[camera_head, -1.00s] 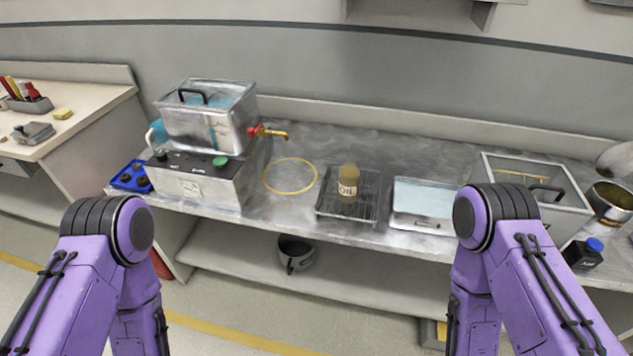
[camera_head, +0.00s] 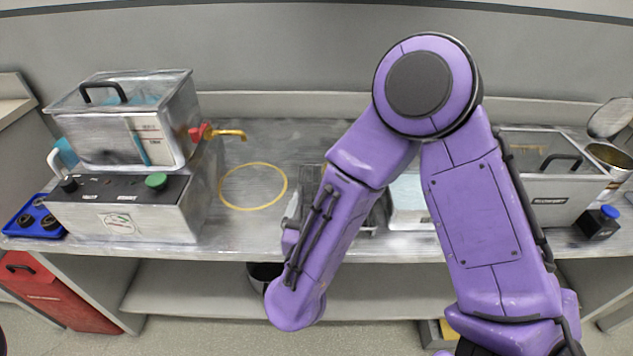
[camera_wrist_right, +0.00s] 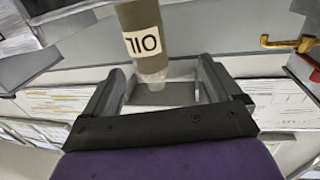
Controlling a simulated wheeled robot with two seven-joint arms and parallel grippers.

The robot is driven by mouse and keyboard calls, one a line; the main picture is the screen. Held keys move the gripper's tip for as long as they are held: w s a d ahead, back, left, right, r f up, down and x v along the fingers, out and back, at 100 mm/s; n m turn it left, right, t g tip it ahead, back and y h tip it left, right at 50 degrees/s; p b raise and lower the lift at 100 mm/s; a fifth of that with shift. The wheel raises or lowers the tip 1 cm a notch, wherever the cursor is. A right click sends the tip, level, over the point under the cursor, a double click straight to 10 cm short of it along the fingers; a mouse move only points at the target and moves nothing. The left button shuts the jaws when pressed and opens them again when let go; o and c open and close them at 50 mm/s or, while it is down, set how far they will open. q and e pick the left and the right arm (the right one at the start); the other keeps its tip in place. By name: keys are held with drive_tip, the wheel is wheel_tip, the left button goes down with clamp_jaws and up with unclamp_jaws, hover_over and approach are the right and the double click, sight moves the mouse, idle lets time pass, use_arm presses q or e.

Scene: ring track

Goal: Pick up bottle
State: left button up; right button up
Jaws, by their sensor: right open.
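The bottle (camera_wrist_right: 143,38), brownish with a cream "OIL" label, shows upside down in the right wrist view, with its paler neck end between the fingers of my right gripper (camera_wrist_right: 161,74). That gripper is open, one finger on each side of the bottle; I cannot tell whether either finger touches it. In the head view my right arm crosses the middle and hides the bottle and the right gripper. My left gripper is in neither view.
A dark rack (camera_head: 310,182) on the bench is partly covered by my arm. A shallow tray (camera_head: 407,205) lies to its right, then a metal bin (camera_head: 560,207). A yellow ring (camera_head: 254,207) and a metal tank (camera_head: 120,138) with a brass tap (camera_head: 228,134) are to the left.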

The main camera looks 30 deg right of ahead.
drive_tip(key=d, duration=0.1)
drive_tip(key=d+r, duration=0.1)
drive_tip(key=w+d, duration=0.1)
drive_tip(key=shift+d+r+p, duration=0.15)
drive_tip(key=shift+p, duration=0.2)
drive_tip(key=w+d, duration=0.1)
drive_tip(key=w+d+f, duration=0.1)
drive_tip(key=w, duration=0.1)
drive_tip(key=w+d+f, duration=0.1)
drive_tip(key=shift+w+d+p, duration=0.15)
drive_tip(key=shift+d+p, duration=0.15)
drive_tip(key=shift+d, duration=0.4)
drive_tip(key=shift+w+a, duration=0.15)
drive_tip(key=shift+c, duration=1.2)
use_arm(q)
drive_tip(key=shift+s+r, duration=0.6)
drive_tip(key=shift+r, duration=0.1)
use_arm(e)
drive_tip(key=c, duration=1)
